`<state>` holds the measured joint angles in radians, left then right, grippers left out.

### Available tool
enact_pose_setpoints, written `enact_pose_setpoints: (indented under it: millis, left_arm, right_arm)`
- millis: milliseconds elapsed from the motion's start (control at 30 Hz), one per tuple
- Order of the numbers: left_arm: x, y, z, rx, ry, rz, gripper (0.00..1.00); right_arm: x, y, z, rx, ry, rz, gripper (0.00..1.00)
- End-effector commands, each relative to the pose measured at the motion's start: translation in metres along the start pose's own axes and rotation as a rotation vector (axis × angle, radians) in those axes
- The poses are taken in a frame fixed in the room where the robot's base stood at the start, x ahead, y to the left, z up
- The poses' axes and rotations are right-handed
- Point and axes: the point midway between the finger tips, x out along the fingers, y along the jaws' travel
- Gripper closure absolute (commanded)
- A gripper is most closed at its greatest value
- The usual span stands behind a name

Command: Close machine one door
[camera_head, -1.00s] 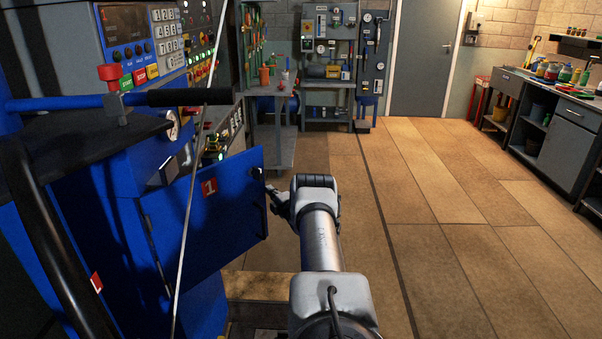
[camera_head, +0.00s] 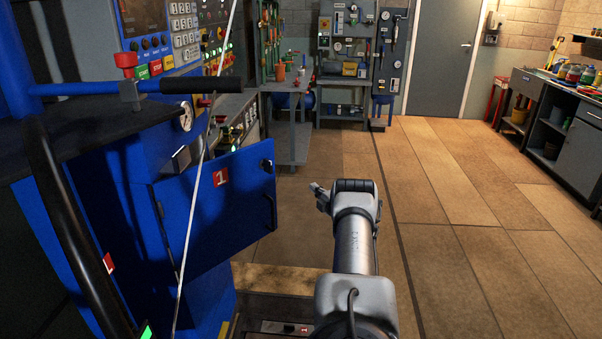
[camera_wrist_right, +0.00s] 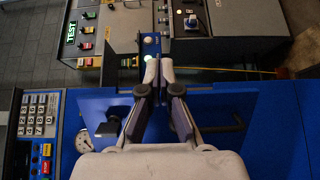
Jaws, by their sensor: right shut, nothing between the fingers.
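The blue door (camera_head: 235,205) of machine one, marked with a red "1" label (camera_head: 221,177), stands ajar from the blue machine body (camera_head: 205,302). It has a dark knob (camera_head: 267,165) near its free upper corner. My right gripper (camera_head: 316,190) is just to the right of the door's free edge in the head view, with a visible gap between them. Its fingers (camera_wrist_right: 158,68) are shut and empty in the right wrist view. Blue surfaces and a dark handle (camera_wrist_right: 232,122) show beside and behind the fingers there. My left gripper is out of view.
A control panel with a keypad (camera_head: 184,25) and a gauge (camera_head: 185,115) sit above the door. A black-gripped bar (camera_head: 200,86) and a thin rod cross in front of the machine. Open wooden floor (camera_head: 470,250) lies to the right; workbenches stand beyond.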

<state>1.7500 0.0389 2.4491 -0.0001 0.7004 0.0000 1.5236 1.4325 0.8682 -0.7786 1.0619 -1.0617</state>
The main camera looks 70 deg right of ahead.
Motion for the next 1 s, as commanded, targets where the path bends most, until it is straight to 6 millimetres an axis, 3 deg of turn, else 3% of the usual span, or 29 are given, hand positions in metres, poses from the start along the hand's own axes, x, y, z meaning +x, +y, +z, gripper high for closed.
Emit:
enact_pose_setpoints:
  millis: [133,267,367,500,600,767,1000]
  left_arm:
    - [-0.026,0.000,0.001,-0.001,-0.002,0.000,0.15]
    - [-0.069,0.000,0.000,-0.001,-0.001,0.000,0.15]
    - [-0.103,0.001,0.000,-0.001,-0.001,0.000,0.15]
    - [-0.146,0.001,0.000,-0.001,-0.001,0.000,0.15]
    - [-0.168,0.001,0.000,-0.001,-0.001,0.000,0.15]
    - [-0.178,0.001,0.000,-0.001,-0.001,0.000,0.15]
    - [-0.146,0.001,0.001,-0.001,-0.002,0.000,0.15]
  right_arm:
    - [0.004,0.009,0.002,0.128,-0.062,-0.080,1.00]
    - [0.009,0.012,-0.009,0.423,-0.205,-0.265,1.00]
    - [0.004,0.010,-0.031,0.691,-0.347,-0.441,1.00]
    - [-0.017,0.016,-0.078,1.022,-0.561,-0.687,1.00]
    - [-0.037,0.026,-0.112,1.187,-0.703,-0.837,1.00]
    - [-0.057,0.033,-0.141,1.299,-0.838,-0.966,1.00]
    - [-0.055,0.006,-0.144,1.306,-0.855,-0.980,1.00]
